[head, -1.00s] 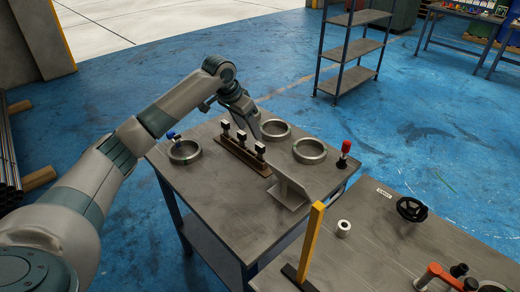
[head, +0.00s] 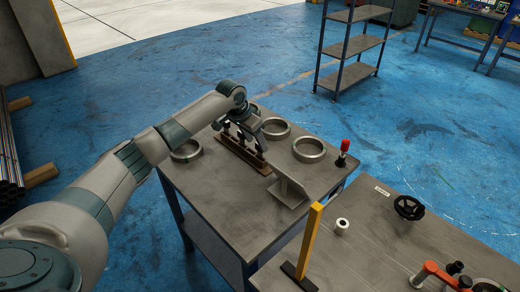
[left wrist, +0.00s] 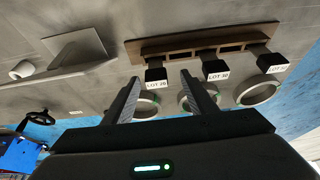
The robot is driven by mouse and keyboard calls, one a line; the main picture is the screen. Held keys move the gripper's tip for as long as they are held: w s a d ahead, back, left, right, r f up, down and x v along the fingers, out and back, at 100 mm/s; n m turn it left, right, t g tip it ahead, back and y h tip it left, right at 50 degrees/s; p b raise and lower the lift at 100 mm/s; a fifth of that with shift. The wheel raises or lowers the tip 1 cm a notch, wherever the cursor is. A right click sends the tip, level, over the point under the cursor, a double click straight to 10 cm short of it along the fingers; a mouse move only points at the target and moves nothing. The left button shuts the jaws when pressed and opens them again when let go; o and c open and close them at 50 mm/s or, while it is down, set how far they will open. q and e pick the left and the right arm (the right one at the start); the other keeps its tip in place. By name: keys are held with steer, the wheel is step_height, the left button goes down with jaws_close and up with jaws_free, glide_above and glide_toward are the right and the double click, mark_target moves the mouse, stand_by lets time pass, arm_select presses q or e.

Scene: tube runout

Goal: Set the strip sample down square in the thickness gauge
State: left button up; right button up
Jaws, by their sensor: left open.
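Black-topped strip samples stand in a brown rack (head: 228,142) on the left table. In the left wrist view the tags read LOT 28 (left wrist: 156,76), LOT 30 (left wrist: 215,70) and a third cut by glare (left wrist: 271,63). My left gripper (left wrist: 161,78) is open, its two fingers on either side of the LOT 28 sample's top in the picture; whether they touch it I cannot tell. In the head view my left gripper (head: 246,130) is over the rack and hides part of it. I cannot clearly pick out the thickness gauge. My right gripper is out of view.
Metal rings (head: 309,150) stand around the rack, with a metal angle plate (head: 290,190) in front. A red-capped post (head: 343,150) is at the right corner. The near table has a yellow upright (head: 310,240), a white roll (head: 342,227), a black handwheel (head: 409,208) and an orange-handled device (head: 440,272).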

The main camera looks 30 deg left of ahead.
mark_target(259, 151)
arm_select(q)
steer(key=x, duration=0.2)
steer(key=p+x, duration=0.1)
steer(key=shift+d+f+p, duration=0.3)
steer(key=shift+d+f, duration=0.05)
steer(key=shift+w+f, duration=0.1)
steer(key=shift+f, duration=0.4)
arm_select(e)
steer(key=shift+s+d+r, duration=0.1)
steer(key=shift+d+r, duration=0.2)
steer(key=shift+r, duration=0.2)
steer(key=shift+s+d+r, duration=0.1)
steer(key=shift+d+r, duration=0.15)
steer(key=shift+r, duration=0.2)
arm_select(q)
steer(key=c, duration=1.2)
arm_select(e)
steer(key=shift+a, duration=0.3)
